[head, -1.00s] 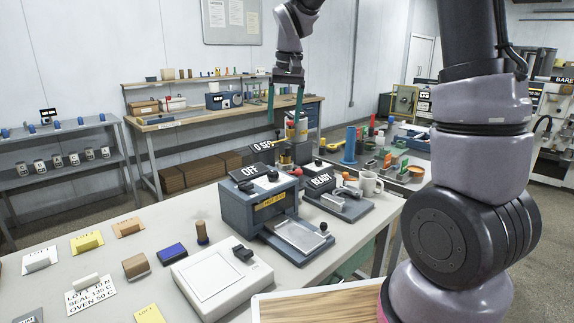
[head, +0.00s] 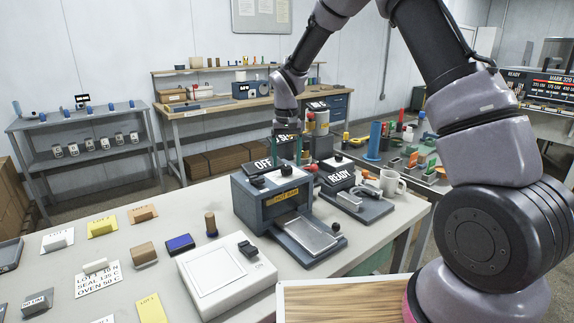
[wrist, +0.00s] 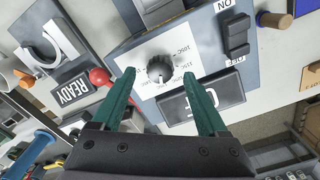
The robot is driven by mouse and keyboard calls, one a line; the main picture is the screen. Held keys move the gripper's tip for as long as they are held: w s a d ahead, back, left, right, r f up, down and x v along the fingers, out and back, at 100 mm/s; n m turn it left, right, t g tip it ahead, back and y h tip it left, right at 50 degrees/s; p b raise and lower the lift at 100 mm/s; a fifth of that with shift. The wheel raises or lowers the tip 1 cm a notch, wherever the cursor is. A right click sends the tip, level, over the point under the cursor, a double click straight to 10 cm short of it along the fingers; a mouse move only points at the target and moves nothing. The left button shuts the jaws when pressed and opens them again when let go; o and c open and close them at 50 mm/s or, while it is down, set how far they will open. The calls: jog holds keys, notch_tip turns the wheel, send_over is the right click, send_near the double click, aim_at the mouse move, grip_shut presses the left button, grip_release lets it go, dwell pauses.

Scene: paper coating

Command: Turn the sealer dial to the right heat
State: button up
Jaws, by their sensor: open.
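The sealer (head: 262,208) is a blue-grey box on the near bench with a yellow label on its front. Its dial (wrist: 160,69) is a round dark knob on a white scale with temperature marks; its exact setting is hard to read. A black OFF display (wrist: 188,103) stands beside it. My gripper (head: 290,158) is above the sealer's back part, pointing down. In the wrist view my gripper (wrist: 159,78) is open, with its two green fingers apart on either side of the dial in the picture. I see no contact.
A rocker switch (wrist: 237,35) sits on the sealer top. A white pad device (head: 226,277) is in front.

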jog(key=shift+f, duration=1.05)
grip_shut()
jog(key=shift+n, duration=0.3)
jog(key=n, duration=0.2)
jog(key=shift+n, duration=2.5)
